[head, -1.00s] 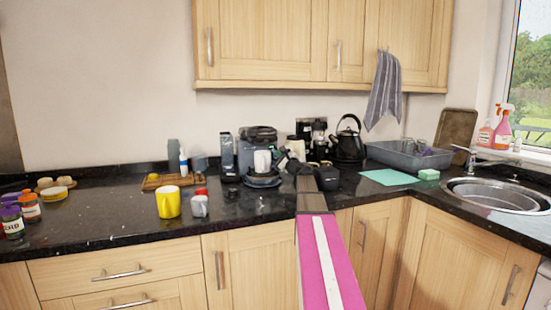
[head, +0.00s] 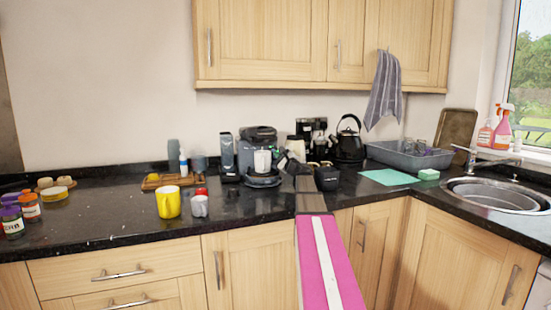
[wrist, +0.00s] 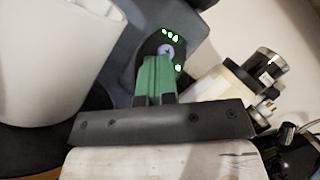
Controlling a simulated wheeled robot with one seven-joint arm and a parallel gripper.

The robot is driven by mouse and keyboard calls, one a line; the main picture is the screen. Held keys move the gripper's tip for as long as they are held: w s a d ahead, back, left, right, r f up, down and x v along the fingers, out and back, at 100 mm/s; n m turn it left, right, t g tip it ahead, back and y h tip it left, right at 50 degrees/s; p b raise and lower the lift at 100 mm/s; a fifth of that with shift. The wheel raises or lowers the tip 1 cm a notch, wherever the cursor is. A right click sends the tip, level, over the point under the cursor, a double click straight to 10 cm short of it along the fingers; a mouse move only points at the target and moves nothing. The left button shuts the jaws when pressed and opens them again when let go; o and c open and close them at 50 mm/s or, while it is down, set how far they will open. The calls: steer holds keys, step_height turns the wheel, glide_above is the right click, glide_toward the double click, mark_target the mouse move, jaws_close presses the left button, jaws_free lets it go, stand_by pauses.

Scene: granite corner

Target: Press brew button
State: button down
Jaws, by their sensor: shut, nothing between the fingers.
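The dark coffee machine (head: 258,140) stands on the black counter with a white cup (head: 262,161) on its drip tray. In the wrist view, a small round pale button (wrist: 166,49) sits on the machine's dark face, with several green lights around it. My gripper (wrist: 156,60) is shut and empty. Its green fingertips are right at the button's lower edge and hide part of it. I cannot tell whether they touch it. In the head view, my gripper is at the machine's right side and its fingertips are hard to make out.
The white cup (wrist: 50,55) is close on the left in the wrist view. A black kettle (head: 348,142) and a second appliance (head: 311,128) stand to the right.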

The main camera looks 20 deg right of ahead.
stand_by(0.4)
steer(key=shift+s+d+r, duration=0.2)
steer(key=shift+s+r, duration=0.2)
steer(key=shift+s, duration=0.25)
steer(key=shift+s+d+r, duration=0.2)
steer(key=shift+s+r, duration=0.2)
steer(key=shift+s, duration=0.3)
steer(key=shift+s+d+r, duration=0.25)
steer(key=shift+s+r, duration=0.15)
steer(key=shift+s, duration=0.3)
steer(key=shift+s+d+r, duration=0.2)
steer(key=shift+s+r, duration=0.2)
steer(key=shift+s, duration=0.3)
